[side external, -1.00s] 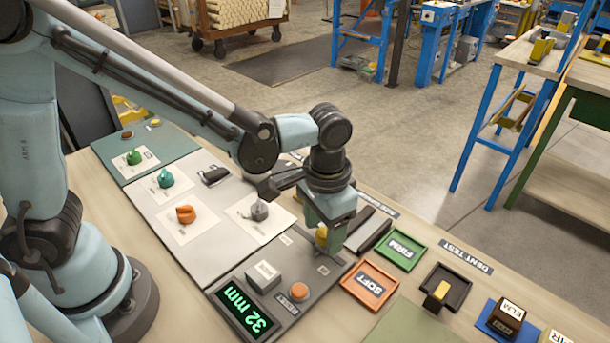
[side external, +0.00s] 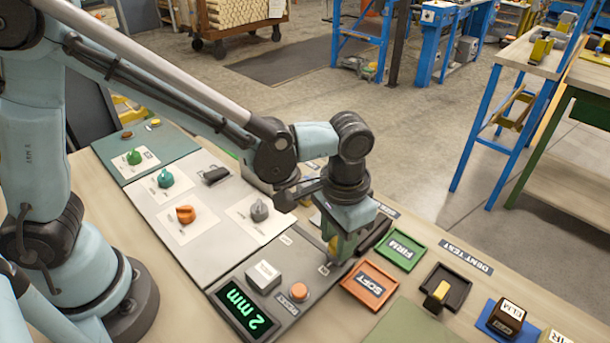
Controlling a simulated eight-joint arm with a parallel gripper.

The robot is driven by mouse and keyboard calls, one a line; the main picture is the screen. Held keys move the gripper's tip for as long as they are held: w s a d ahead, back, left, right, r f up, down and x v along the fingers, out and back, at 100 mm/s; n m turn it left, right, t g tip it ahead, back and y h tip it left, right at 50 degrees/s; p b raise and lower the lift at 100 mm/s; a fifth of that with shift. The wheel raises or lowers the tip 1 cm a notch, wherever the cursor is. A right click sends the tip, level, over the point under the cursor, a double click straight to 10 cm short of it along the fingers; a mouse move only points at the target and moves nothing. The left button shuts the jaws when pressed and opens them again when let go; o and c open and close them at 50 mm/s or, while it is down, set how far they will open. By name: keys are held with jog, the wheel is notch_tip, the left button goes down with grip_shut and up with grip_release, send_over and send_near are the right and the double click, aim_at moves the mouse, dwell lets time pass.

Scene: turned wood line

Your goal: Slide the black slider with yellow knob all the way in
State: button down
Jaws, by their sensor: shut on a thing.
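My gripper (side external: 341,247) points down at the right end of the dark grey panel (side external: 262,260), shut on the yellow knob (side external: 333,244). Only a small part of the knob shows beside the green fingers. The black slider body under it is mostly hidden by my gripper. The green display (side external: 247,311) on the same panel reads "2 mm".
A grey block (side external: 263,277) and an orange button (side external: 299,292) marked RESET sit on the panel. An orange SOFT tray (side external: 392,294) and a green FIRM tray (side external: 419,238) lie close right of my gripper. Knobs stand on the light panel (side external: 200,233) to the left.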

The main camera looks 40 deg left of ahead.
jog(key=c, duration=0.8)
grip_release()
jog(key=shift+d, duration=0.2)
jog(key=shift+o, duration=0.2)
jog(key=shift+r, duration=0.1)
notch_tip(320, 180, up, 12)
jog(key=s+a+f+n+t, duration=0.1)
jog(key=s+a+t, duration=0.1)
jog(key=a, duration=0.8)
jog(key=s+a+f+n+t, duration=0.1)
jog(key=a+t, duration=0.4)
jog(key=a, duration=0.5)
jog(key=shift+s+f+n, duration=0.35)
jog(key=shift+s+n, duration=0.1)
jog(key=shift+n, duration=0.05)
